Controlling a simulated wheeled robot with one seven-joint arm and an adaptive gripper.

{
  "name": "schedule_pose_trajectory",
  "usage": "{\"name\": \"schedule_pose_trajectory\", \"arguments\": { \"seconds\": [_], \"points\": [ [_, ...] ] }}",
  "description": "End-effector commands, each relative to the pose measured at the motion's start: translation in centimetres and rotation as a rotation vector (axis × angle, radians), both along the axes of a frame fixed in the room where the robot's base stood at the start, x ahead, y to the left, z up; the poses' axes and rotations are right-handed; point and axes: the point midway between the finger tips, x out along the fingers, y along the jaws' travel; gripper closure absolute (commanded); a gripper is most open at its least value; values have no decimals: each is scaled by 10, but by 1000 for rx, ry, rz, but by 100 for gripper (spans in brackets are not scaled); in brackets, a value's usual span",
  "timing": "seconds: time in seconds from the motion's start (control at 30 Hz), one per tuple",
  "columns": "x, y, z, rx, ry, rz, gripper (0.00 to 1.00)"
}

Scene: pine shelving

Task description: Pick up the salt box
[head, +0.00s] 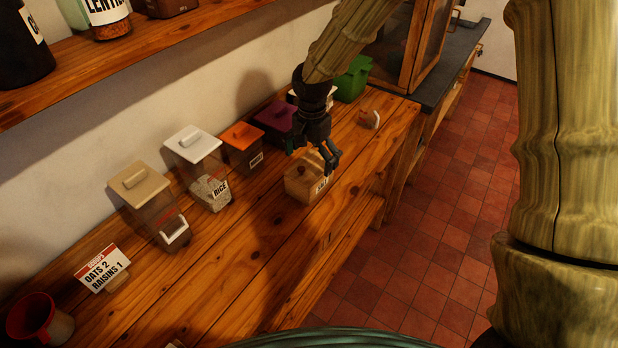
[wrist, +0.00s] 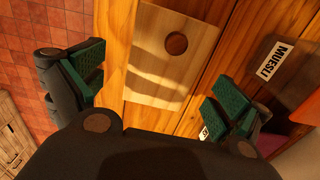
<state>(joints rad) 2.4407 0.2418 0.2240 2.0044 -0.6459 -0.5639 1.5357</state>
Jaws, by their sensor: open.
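The salt box (head: 303,186) is a small pale wooden box with a knobbed lid. My gripper (head: 326,162) is open and empty, pointing down just over the box's right side in the head view. In the wrist view my gripper (wrist: 152,88) has its green-padded fingers spread, one either side of the lid. I cannot tell whether they touch it.
An orange-lidded container (head: 242,150), a purple one (head: 278,120) and a white-lidded rice jar (head: 200,170) stand behind along the wall. A muesli label (wrist: 275,62) shows in the wrist view. The red tiled floor (head: 430,230) lies beyond the shelf's front edge.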

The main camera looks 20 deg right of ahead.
Motion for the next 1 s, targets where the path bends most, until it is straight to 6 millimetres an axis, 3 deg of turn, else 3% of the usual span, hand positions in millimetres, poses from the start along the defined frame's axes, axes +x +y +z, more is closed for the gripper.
{"name": "schedule_pose_trajectory", "arguments": {
  "seconds": [0.3,0.7,1.0],
  "points": [
    [1,4,-28,0,0,2,0],
    [1,4,-36,0,-1,3,2],
    [1,4,-36,0,-1,3,56]
  ]
}}
